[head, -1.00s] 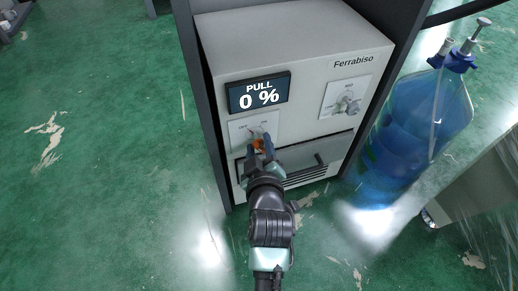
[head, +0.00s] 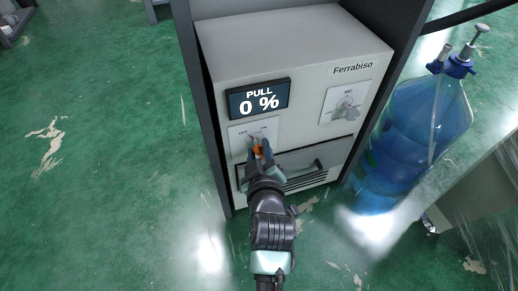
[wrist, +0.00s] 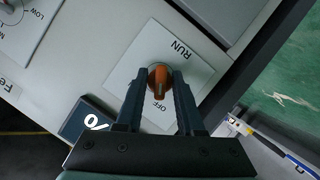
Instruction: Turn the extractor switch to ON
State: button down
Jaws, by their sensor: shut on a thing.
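The extractor switch is an orange knob (wrist: 160,80) on a white square plate with the words RUN and OFF; no ON label shows. The plate (head: 237,139) is on the front of a light grey machine (head: 290,45), below its display. My gripper (wrist: 160,76) is shut on the knob, with one dark finger on each side of it. The knob's bright orange end lies toward the OFF word in the wrist view. In the head view my gripper (head: 259,146) hides much of the plate and knob.
A second knob (head: 345,105), labelled MID, is at the upper right. A drawer handle (head: 321,164) is just below right of my gripper. Dark posts flank the machine.

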jog(key=shift+d+r+m+g+y+p, duration=0.15)
jog(key=shift+m+g+y+p, duration=0.15)
jog(key=shift+m+y+p, duration=0.5)
jog(key=m+y+p, duration=0.1)
jog(key=m, duration=0.1)
jog(key=shift+m+g, duration=0.3)
jog(key=shift+g, duration=0.1)
jog(key=m+y, duration=0.2)
jog(key=m, duration=0.1)
jog(key=shift+f, duration=0.2)
jog(key=shift+m+g+y, duration=0.3)
jog(key=shift+m+y, duration=0.5)
jog(key=shift+m, duration=0.1)
jog(key=c, duration=0.9)
grip_release()
